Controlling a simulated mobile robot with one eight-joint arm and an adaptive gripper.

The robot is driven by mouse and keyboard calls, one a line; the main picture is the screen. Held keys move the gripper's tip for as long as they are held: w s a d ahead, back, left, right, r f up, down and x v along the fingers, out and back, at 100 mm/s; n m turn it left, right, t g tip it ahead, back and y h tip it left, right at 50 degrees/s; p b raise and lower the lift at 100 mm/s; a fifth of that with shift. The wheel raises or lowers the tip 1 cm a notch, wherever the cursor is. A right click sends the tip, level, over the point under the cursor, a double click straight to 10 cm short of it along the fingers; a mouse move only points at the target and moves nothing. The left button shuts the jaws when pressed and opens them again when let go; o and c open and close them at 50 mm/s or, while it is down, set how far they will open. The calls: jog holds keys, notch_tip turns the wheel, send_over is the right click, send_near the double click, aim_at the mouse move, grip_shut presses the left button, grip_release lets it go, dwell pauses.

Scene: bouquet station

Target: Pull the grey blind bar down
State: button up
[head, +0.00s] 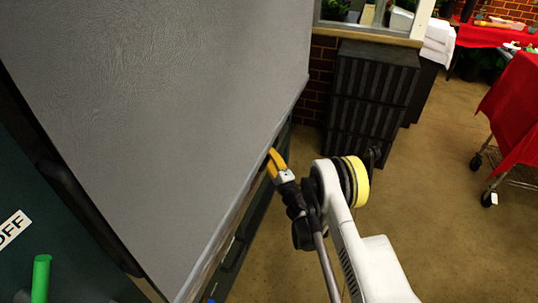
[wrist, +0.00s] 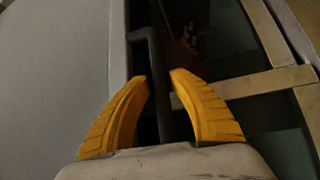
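The large grey blind (head: 170,90) fills the left of the head view, and its smooth grey surface is on the left in the wrist view (wrist: 55,80). A paler bar (head: 232,200) runs along its right edge. My gripper (head: 270,157) is at that edge, about halfway along it. In the wrist view its two yellow fingers (wrist: 160,75) are apart, with a dark grey handle-like bar (wrist: 158,85) between them. The bar bends at its far end, and its near end is hidden behind the palm. I cannot tell whether the fingertips touch it.
A black crate-like stack (head: 370,95) stands beyond the blind, below a framed window ledge (head: 370,34). Tables with red cloths (head: 515,110) are at the right. The brown floor (head: 440,210) between is clear. A green cylinder (head: 41,275) is at the lower left.

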aim_at(269, 140)
notch_tip(269, 140, up, 10)
jog(key=shift+r, duration=0.1)
dwell(0.6)
